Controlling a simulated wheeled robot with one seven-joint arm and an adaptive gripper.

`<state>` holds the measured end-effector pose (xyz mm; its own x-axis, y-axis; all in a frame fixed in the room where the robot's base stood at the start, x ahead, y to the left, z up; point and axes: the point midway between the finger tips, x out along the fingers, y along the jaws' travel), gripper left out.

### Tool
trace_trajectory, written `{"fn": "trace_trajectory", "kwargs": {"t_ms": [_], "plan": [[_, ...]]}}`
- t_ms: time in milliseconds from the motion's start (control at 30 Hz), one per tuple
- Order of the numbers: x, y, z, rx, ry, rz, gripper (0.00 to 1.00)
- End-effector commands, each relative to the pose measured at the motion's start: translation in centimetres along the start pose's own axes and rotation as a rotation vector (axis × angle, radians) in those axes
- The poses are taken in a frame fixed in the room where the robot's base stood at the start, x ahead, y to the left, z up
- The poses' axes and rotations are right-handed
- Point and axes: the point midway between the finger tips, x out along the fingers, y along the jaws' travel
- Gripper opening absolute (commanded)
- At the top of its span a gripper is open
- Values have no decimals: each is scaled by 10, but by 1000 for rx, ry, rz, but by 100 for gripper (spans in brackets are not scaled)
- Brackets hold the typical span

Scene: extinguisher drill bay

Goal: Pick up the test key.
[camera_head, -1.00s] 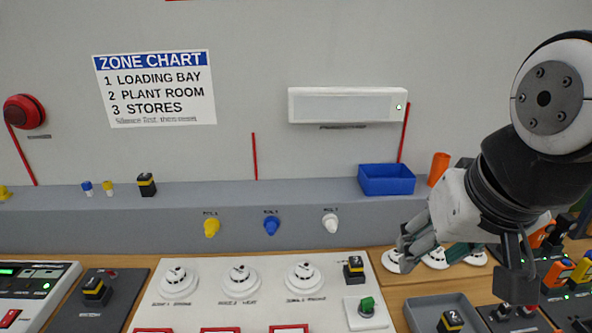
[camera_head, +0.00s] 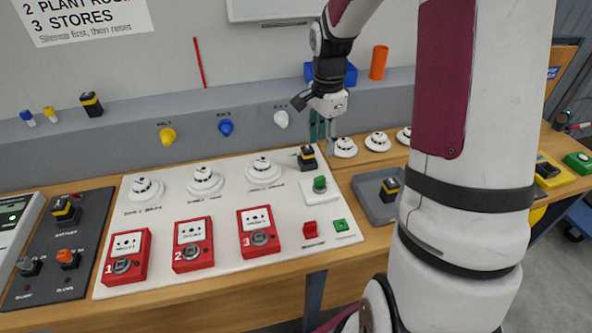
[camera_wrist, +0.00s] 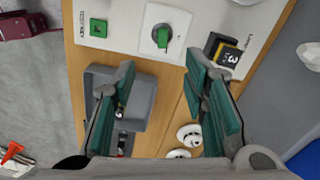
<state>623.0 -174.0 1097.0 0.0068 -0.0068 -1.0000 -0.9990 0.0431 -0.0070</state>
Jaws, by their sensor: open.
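My gripper (camera_head: 324,130) points down above the back right of the white board (camera_head: 230,215), open and empty. In the wrist view its teal fingers (camera_wrist: 158,78) stand apart, with bare wood and the tray's edge between them. A green key-like knob (camera_head: 319,184) sits on a white plate on the board; the wrist view shows it too (camera_wrist: 161,37), beyond the fingertips. The grey tray (camera_wrist: 150,103) holds a black and yellow block (camera_head: 390,188); the left finger partly hides its contents in the wrist view. No label marks the test key, so I cannot tell which item it is.
A black and yellow block marked 3 (camera_wrist: 222,53) stands close by the right fingertip in the picture. White round detectors (camera_head: 376,141) lie behind the tray. Red call points (camera_head: 192,243) line the board's front. A blue bin (camera_head: 345,75) and orange cylinder (camera_head: 379,62) stand on the ledge.

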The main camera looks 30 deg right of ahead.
Motion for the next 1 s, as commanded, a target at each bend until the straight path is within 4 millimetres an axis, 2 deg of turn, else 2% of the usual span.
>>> {"fn": "trace_trajectory", "kwargs": {"t_ms": [167,500,867,1000], "plan": [[17,-1,-4,37,-8,11,40],[77,0,-3,34,-9,11,40],[103,-2,-3,34,-8,9,40],[120,-3,-4,32,-9,10,40]]}}
